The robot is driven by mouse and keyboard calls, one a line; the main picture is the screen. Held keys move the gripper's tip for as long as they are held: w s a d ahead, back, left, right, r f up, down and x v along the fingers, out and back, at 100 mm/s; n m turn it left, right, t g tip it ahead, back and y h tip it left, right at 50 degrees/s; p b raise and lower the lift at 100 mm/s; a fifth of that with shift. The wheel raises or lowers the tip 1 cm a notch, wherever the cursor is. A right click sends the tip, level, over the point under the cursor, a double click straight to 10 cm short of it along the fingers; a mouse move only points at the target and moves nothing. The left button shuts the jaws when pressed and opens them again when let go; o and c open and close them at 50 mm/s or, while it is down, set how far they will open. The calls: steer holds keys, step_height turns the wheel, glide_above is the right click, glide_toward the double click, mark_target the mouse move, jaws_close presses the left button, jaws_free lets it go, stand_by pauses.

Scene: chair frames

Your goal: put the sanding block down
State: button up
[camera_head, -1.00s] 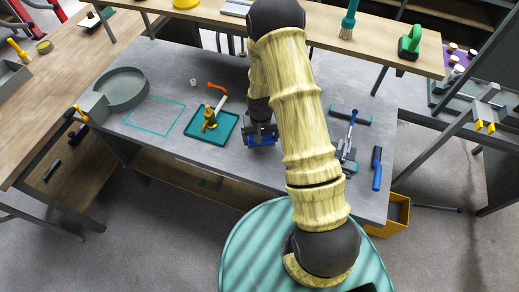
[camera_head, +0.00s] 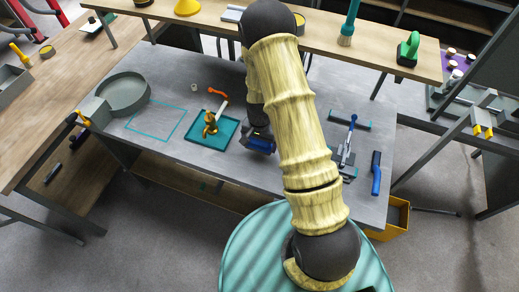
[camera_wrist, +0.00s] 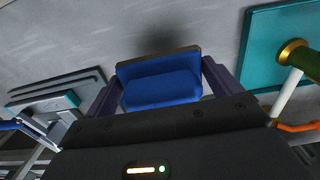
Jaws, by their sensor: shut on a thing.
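The sanding block (camera_wrist: 160,86) is blue with a thin grey-brown base. In the wrist view it sits between the two dark fingers of my gripper (camera_wrist: 159,88), which is shut on it. A soft shadow lies on the grey table (camera_wrist: 150,25) beyond it. In the head view the block (camera_head: 260,144) shows at the end of my arm, right of the teal tray, and my arm covers much of the gripper. I cannot tell whether the block touches the table. A teal outlined rectangle (camera_head: 155,121) on the tabletop is empty.
The teal tray (camera_head: 199,140) holds a brass-coloured piece (camera_head: 210,122) beside an orange-ended tool. A round grey pan (camera_head: 124,93) stands at left. A blue-handled clamp device (camera_head: 345,150) and a blue-handled tool (camera_head: 376,174) lie at right. A raised wooden shelf (camera_head: 330,32) runs behind.

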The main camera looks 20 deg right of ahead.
mark_target(260, 155)
steer(key=shift+f, duration=0.65)
steer(key=shift+s+f+p, duration=0.1)
steer(key=shift+f+p, duration=0.2)
steer(key=shift+f, duration=0.1)
step_height(260, 155, down, 3)
steer(key=shift+f+p, duration=0.15)
steer(key=shift+p, duration=0.35)
